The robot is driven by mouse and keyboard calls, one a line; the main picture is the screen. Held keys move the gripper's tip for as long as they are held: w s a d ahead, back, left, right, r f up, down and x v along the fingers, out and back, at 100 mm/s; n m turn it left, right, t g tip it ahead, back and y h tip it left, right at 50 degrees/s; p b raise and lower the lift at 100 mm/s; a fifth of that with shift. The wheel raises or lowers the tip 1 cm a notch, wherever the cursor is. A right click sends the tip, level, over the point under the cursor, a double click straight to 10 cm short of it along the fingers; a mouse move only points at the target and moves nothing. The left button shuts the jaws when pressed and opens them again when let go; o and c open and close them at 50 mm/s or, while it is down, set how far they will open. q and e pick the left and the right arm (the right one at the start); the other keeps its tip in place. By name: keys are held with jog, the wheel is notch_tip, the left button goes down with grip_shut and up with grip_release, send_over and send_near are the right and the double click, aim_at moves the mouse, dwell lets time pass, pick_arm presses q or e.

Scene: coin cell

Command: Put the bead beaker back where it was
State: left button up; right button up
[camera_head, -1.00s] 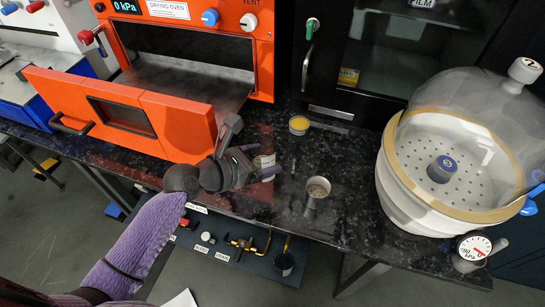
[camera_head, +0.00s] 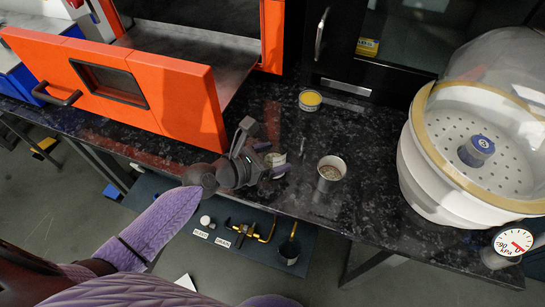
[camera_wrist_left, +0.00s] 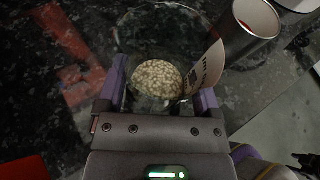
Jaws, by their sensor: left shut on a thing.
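The bead beaker is a clear glass vessel with pale beads (camera_wrist_left: 158,78) in its bottom and a paper label (camera_wrist_left: 205,72) on its side. My left gripper (camera_wrist_left: 160,98) is shut on it, with one purple finger on each side of the glass. In the head view the left gripper (camera_head: 270,167) is at the counter's front part, and it mostly hides the bead beaker (camera_head: 275,158). I cannot tell whether the beaker's base touches the counter. My right gripper is in neither view.
A metal cup (camera_head: 331,172) stands just right of the beaker. A tin with yellow contents (camera_head: 310,99) stands behind. A large white desiccator (camera_head: 425,170) is at right; the orange oven's open door (camera_head: 170,90) is at left. Dark counter (camera_head: 365,205) is bare between cup and desiccator.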

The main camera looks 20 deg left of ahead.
pick_arm(q)
jog(key=shift+f, duration=0.15)
jog(key=o, duration=1.2)
jog(key=shift+c, duration=0.2)
jog(key=p+v, duration=0.2)
jog(key=v, duration=0.9)
jog(key=shift+s+a, duration=0.1)
jog(key=shift+a, duration=0.05)
jog(key=shift+s+a+r, duration=0.2)
jog(key=shift+s+r, duration=0.05)
jog(key=shift+r, duration=0.15)
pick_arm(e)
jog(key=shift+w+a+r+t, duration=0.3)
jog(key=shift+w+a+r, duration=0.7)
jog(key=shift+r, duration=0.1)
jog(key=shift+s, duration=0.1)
